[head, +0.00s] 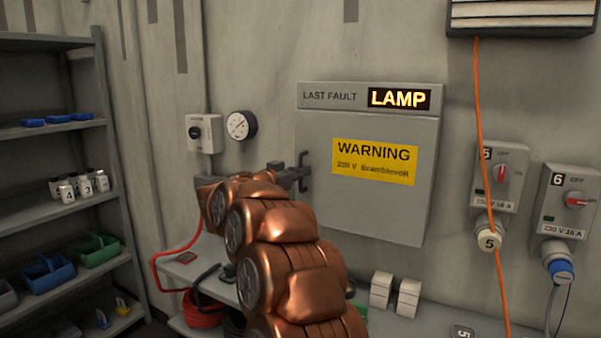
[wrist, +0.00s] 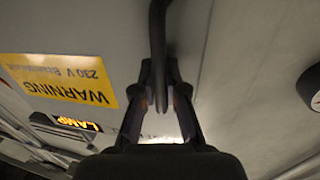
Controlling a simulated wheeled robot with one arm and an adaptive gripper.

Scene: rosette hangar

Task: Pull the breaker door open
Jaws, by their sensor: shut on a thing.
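The breaker door (head: 375,205) is a grey panel on the wall with a yellow "WARNING" label (head: 374,161). It looks shut. Above it, a strip reads "LAST FAULT" with a lit "LAMP" sign (head: 399,98). A dark bar handle (head: 305,184) is at the door's left edge. My gripper (head: 296,171) reaches it from the left, and my copper arm hides part of the wall below. In the wrist view my gripper (wrist: 161,84) has its fingers on both sides of the handle (wrist: 158,30), shut on it. The label (wrist: 62,80) also shows there.
Sockets with red switches (head: 501,173) and an orange cable (head: 481,130) are right of the door. A gauge (head: 241,125) and a switch box (head: 204,132) are to its left. Shelves (head: 50,130) stand far left. A bench with white blocks (head: 408,297) lies below.

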